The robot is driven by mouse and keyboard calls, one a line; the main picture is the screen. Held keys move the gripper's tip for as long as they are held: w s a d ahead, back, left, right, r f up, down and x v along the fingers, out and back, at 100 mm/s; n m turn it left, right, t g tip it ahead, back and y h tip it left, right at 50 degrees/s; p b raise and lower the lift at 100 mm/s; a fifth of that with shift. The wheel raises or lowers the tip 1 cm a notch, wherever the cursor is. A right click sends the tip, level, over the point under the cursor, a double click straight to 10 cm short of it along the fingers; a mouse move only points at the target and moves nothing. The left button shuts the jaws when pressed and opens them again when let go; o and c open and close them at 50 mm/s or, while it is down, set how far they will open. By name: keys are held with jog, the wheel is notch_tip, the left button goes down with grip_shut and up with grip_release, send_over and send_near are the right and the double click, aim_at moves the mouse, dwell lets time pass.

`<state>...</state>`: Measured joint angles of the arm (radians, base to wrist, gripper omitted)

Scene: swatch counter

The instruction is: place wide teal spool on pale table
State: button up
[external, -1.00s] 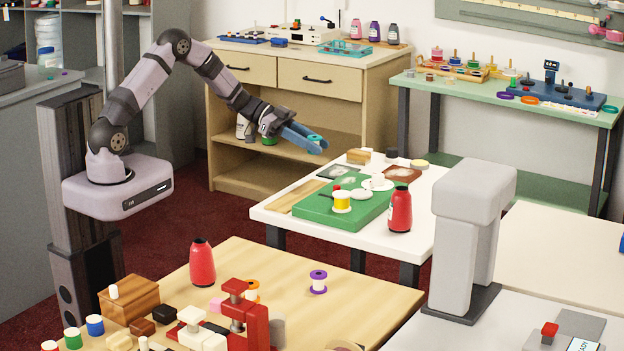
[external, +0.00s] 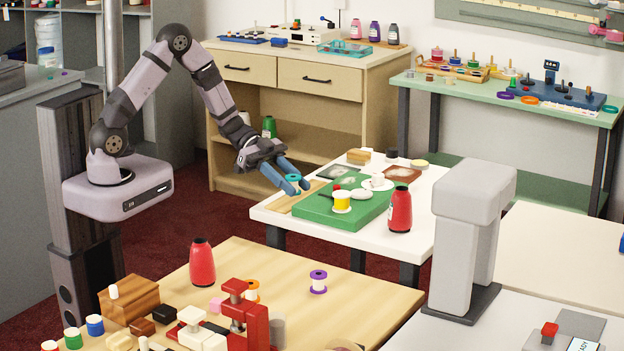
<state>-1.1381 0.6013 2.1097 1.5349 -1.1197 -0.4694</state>
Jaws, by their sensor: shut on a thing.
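My gripper (external: 289,185) has blue fingers and is shut on the teal spool (external: 293,178). The fingers hide much of the spool; its teal top shows between them. In the picture they overlap the left edge of the pale white table (external: 278,216), with the spool held in the air. I cannot tell its exact height above the table.
The white table carries a green board (external: 330,212) with a yellow spool (external: 342,201), and a red cone (external: 400,209). A wood strip (external: 290,203) lies along its left part. A wooden table (external: 370,300) in front holds a purple spool (external: 318,281).

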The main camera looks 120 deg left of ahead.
aim_at(238, 254)
jog(key=s+d+f+m+g+h, duration=0.1)
jog(key=s+d+m+h, duration=0.1)
jog(key=d, duration=0.5)
jog(key=s+d+f+m+g+h, duration=0.1)
jog(key=s+d+m+h, duration=0.1)
jog(key=d, duration=0.6)
jog(key=shift+s+d+m+h, duration=0.35)
jog(key=shift+s+h, duration=0.25)
jog(key=shift+s, duration=0.5)
jog(key=shift+f, duration=0.1)
jog(key=shift+a+f, duration=0.1)
jog(key=shift+f, duration=4.85)
jog(key=shift+f, duration=0.2)
jog(key=o, duration=1)
